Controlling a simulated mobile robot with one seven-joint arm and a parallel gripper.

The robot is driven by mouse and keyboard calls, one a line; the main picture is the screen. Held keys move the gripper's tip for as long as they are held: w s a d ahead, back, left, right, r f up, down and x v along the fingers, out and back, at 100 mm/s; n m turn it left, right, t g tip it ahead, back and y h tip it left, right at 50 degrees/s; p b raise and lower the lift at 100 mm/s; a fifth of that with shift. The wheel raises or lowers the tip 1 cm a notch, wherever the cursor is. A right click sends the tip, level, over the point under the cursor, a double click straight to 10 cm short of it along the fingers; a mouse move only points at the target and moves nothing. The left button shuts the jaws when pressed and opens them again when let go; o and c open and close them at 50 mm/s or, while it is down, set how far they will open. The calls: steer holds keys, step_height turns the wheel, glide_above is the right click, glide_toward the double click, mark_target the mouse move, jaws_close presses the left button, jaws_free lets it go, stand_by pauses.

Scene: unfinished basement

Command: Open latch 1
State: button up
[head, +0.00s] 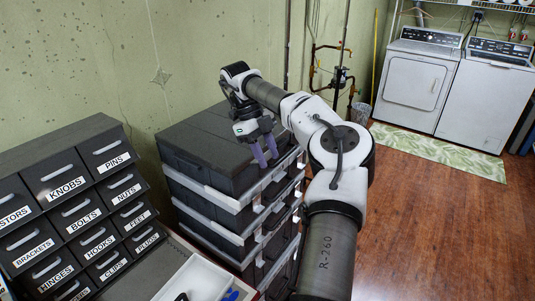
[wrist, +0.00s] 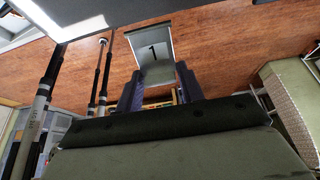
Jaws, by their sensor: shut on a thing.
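Latch 1 (wrist: 155,50) is a grey tab marked with a black "1" in the wrist view. It shows between and just beyond the tips of my gripper (wrist: 158,78). In the head view my gripper (head: 265,150) points down at the right side of the top case (head: 205,150) of a dark stack with light grey edges. Its purple fingers are close to the case edge and shut on latch 1. The fingers hide part of the edge, and I cannot tell the latch's angle in the head view.
A dark drawer cabinet (head: 85,200) with labelled drawers stands at the left. A white tray (head: 205,280) lies at the bottom. A washer and dryer (head: 415,75) stand at the back right. The wooden floor (head: 430,230) right of my arm is clear.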

stand_by(0.4)
steer(key=o, duration=0.9)
steer(key=shift+f, duration=0.1)
steer(key=shift+v, duration=3.85)
steer(key=shift+a+f, duration=0.1)
